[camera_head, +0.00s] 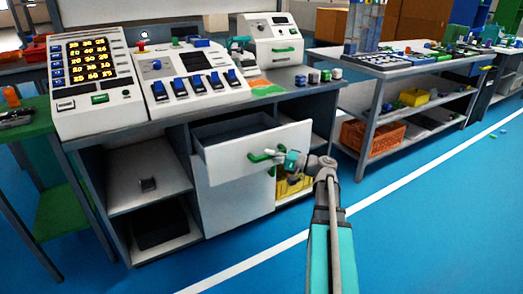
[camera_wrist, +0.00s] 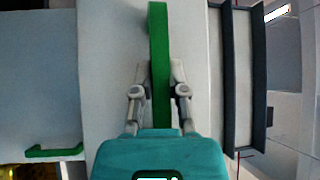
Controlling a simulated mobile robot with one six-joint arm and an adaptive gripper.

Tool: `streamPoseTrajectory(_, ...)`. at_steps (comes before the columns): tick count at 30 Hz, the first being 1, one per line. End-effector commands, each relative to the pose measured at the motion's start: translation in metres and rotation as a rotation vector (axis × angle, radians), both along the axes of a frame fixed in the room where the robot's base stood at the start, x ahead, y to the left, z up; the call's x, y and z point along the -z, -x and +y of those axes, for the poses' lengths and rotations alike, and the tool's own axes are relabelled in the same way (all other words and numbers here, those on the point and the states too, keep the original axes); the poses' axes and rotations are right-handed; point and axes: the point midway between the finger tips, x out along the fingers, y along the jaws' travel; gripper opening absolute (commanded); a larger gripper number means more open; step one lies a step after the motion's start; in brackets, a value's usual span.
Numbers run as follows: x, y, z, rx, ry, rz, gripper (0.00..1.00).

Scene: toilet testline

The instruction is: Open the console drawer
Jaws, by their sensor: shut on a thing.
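The console drawer (camera_head: 225,155) has a white front and a dark inside, and it stands pulled out from the console desk. A green handle (camera_head: 258,157) is on its front. My gripper (camera_head: 280,158) is at this handle. In the wrist view, the green handle (camera_wrist: 159,60) runs between the two fingers of my gripper (camera_wrist: 159,88), which are shut on it. The drawer's dark interior (camera_wrist: 243,80) shows at the right of the wrist view. The fingers hide part of the handle in the head view.
Below the drawer is a white cabinet door (camera_head: 232,190), with another green handle (camera_wrist: 55,152) low left in the wrist view. Open shelves (camera_head: 150,185) lie to its left. A table (camera_head: 400,70) with an orange crate (camera_head: 372,137) stands at right. The blue floor in front is clear.

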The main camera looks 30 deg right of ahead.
Motion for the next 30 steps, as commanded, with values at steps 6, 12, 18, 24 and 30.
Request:
streamPoseTrajectory(6, 0.0004, 0.0104, 0.0004, -0.002, 0.001, 0.001, 0.0)
streamPoseTrajectory(12, 0.0004, 0.0112, 0.0003, -0.002, 0.001, 0.001, 0.0)
streamPoseTrajectory(18, 0.0004, 0.0107, 0.0004, -0.002, 0.001, 0.001, 0.22)
streamPoseTrajectory(24, 0.0001, 0.0104, 0.0006, -0.002, 0.0, 0.001, 0.54)
streamPoseTrajectory(30, 0.0, 0.0102, 0.0008, -0.002, 0.0, 0.001, 0.54)
